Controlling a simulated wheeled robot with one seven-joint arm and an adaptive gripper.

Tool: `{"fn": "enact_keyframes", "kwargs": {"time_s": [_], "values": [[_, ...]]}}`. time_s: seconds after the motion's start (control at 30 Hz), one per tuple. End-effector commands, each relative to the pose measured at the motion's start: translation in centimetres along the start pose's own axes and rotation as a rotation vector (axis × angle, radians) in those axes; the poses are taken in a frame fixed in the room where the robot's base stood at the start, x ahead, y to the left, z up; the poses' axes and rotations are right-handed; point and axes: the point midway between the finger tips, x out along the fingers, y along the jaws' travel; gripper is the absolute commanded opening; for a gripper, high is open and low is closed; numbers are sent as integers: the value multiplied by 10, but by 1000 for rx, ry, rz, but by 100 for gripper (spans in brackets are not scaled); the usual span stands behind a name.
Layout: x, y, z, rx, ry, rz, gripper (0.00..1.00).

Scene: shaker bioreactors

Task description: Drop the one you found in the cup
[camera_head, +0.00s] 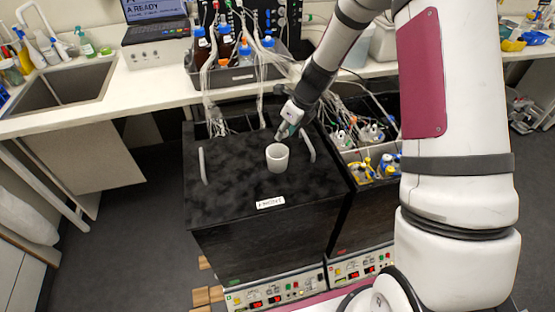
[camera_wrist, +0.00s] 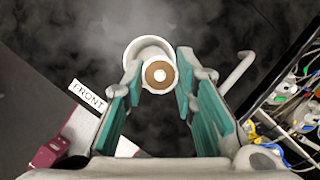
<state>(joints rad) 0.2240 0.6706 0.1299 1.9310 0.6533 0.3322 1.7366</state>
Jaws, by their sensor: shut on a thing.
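A white cup (camera_head: 277,160) stands upright on the black lid of a box. In the wrist view, the cup (camera_wrist: 139,46) shows partly behind a small round thing (camera_wrist: 151,73) with a brown ring face and a pale centre. My gripper (camera_wrist: 160,72) is shut on this round thing, between its teal-padded fingers. In the head view, my gripper (camera_head: 284,133) is just behind and above the cup, and the held thing cannot be made out there. The held thing overlaps the cup's near rim in the wrist view; its exact height above the cup is unclear.
The black lid (camera_head: 235,190) has two upright pale handles (camera_head: 203,165) (camera_head: 309,145) and a FRONT label (camera_head: 270,203). An open box with bottles and cables (camera_head: 370,160) is to the right. A counter with bottles (camera_head: 225,50) and a laptop (camera_head: 155,22) lies behind.

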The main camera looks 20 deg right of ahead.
Motion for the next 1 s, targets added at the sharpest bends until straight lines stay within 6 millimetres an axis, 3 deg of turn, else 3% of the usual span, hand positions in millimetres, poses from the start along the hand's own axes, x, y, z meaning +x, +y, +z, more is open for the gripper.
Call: {"fn": "enact_keyframes", "kwargs": {"time_s": [0.2, 0.5, 0.53, 0.6, 1.0], "values": [[12, 0, -5, 0, 0, 1, 0], [13, 0, -5, -1, 0, 0, 0], [13, 0, -5, -1, 0, 0, 33], [13, 0, -5, -1, 0, 0, 48], [8, 0, -5, -1, -1, -2, 49]]}}
